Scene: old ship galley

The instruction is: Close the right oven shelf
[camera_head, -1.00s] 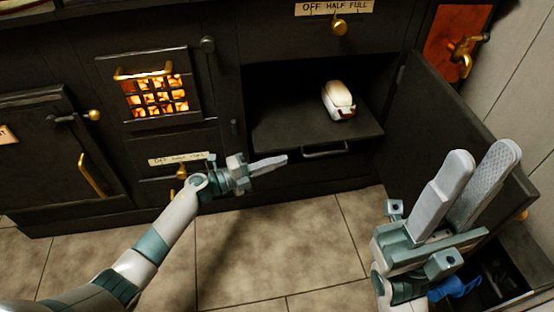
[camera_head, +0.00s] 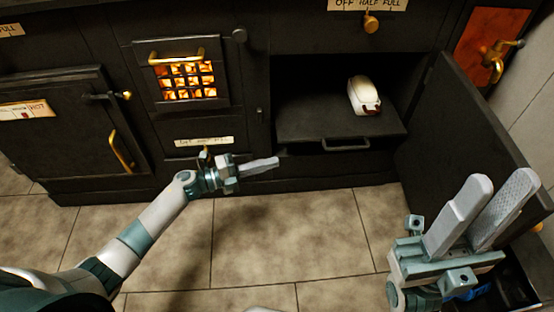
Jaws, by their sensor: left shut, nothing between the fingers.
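The right oven compartment stands open, with its dark door (camera_head: 468,135) swung out to the right. Inside it the dark oven shelf (camera_head: 310,125) is pulled out a little, with a metal handle (camera_head: 345,144) at its front edge. A white, loaf-shaped item with a dark red base (camera_head: 364,96) sits on the shelf. My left gripper (camera_head: 262,166) is shut and empty, below and left of the shelf's front edge, apart from the handle. My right gripper (camera_head: 498,200) is open and empty in front of the open door, its fingers pointing up.
A glowing fire grate (camera_head: 187,80) with a brass handle is left of the compartment. A closed oven door (camera_head: 70,125) is further left. An orange panel with a brass latch (camera_head: 490,48) is at upper right. The tiled floor (camera_head: 285,235) in front is clear.

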